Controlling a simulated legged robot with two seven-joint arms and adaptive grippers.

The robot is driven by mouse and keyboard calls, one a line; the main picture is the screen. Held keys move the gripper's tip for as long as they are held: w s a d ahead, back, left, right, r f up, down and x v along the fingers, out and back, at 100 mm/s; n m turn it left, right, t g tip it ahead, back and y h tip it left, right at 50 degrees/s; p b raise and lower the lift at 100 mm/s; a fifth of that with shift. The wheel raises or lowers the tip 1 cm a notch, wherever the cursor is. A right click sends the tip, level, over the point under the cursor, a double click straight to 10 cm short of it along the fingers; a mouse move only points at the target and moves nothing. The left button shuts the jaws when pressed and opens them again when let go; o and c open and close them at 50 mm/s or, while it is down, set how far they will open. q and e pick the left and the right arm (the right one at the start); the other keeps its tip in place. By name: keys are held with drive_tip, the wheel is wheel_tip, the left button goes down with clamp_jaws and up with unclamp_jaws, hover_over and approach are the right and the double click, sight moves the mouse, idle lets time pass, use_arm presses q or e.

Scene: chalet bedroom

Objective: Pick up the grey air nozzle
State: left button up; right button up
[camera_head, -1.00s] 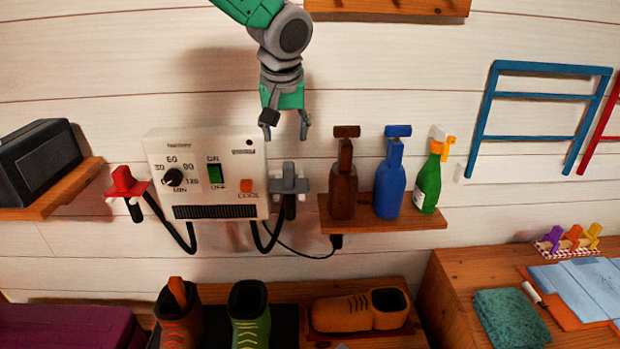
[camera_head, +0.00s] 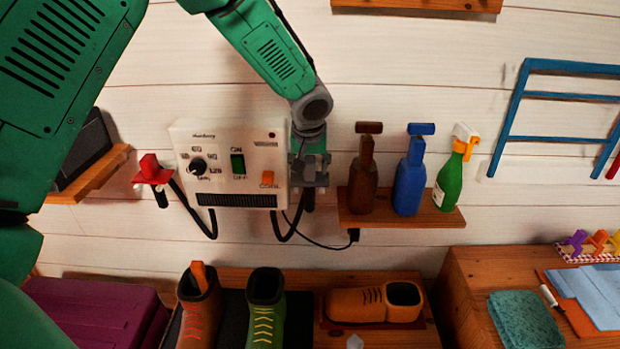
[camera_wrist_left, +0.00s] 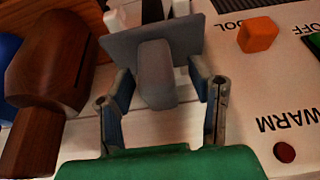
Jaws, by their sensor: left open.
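The grey air nozzle (camera_wrist_left: 155,75) sits in its holder at the right side of the white dryer box (camera_head: 230,150) on the wall. In the head view the nozzle (camera_head: 310,181) is partly hidden by my left gripper (camera_head: 308,172). In the left wrist view my left gripper (camera_wrist_left: 163,95) is open, its two fingers on either side of the nozzle's grey upright part. I cannot tell whether the fingers touch it. My right gripper is not in view.
A red nozzle (camera_head: 151,170) hangs at the box's left side. A shelf (camera_head: 400,219) right of my gripper holds a brown bottle (camera_head: 363,180), a blue bottle (camera_head: 409,180) and a green spray bottle (camera_head: 450,182). Shoes (camera_head: 265,300) stand below. Black hoses hang under the box.

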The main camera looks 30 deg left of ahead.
use_arm(q)
drive_tip(key=shift+d, duration=0.1)
drive_tip(key=shift+s+r, duration=0.1)
drive_tip(key=c, duration=0.3)
clamp_jaws()
